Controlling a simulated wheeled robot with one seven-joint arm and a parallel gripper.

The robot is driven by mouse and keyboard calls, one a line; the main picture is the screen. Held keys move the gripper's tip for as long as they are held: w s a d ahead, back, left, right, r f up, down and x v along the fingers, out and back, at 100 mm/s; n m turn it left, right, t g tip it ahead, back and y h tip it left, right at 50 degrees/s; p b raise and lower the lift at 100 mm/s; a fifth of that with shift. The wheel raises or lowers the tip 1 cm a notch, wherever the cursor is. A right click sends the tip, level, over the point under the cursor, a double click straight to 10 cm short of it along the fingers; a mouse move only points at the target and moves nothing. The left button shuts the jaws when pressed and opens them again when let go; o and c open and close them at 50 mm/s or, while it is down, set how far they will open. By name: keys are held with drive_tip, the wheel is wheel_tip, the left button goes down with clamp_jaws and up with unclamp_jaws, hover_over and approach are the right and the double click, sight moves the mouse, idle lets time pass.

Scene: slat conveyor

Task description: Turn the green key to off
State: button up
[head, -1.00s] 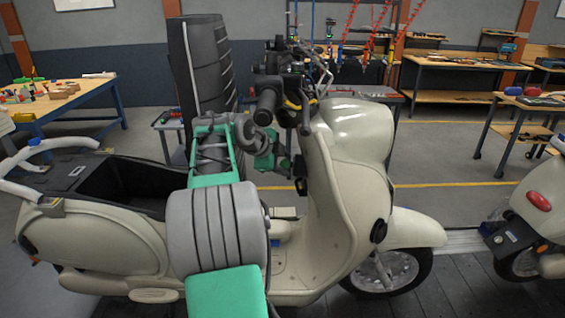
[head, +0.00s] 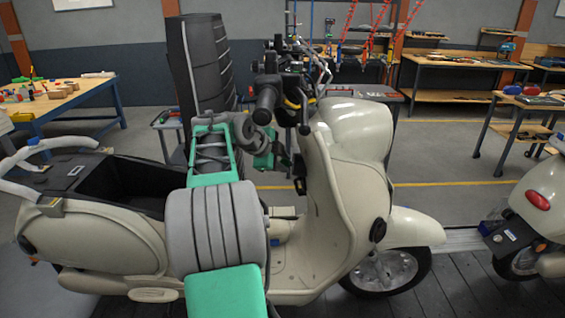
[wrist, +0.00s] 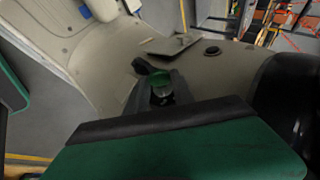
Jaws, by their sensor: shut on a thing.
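The green key (wrist: 160,79) shows in the wrist view, at the cream inner panel of the scooter (wrist: 112,62). My gripper (wrist: 162,92) is shut on it, with dark fingers on both sides of the key. The key's off mark and exact angle cannot be read. In the head view the cream scooter (head: 345,190) stands side-on. My gripper (head: 298,170) reaches the inner side of its front shield, below the handlebar. The key is hidden there by my gripper and wrist.
The black handlebar grip (head: 266,101) is just above my wrist. A second cream scooter (head: 545,195) stands at the right. A blue-framed workbench (head: 75,95) is at the back left, and more benches (head: 465,68) are at the back right.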

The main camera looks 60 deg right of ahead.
drive_tip(key=shift+r+p, duration=0.15)
drive_tip(key=shift+p, duration=0.3)
drive_tip(key=shift+y+p, duration=0.3)
drive_tip(key=shift+p, duration=0.35)
drive_tip(key=shift+d, duration=0.1)
drive_tip(key=shift+n+g+y, duration=0.4)
drive_tip(key=shift+n+y, duration=0.1)
drive_tip(key=shift+y, duration=0.4)
drive_tip(key=o, duration=1.2)
drive_tip(key=v, duration=0.7)
drive_tip(key=shift+r, duration=0.3)
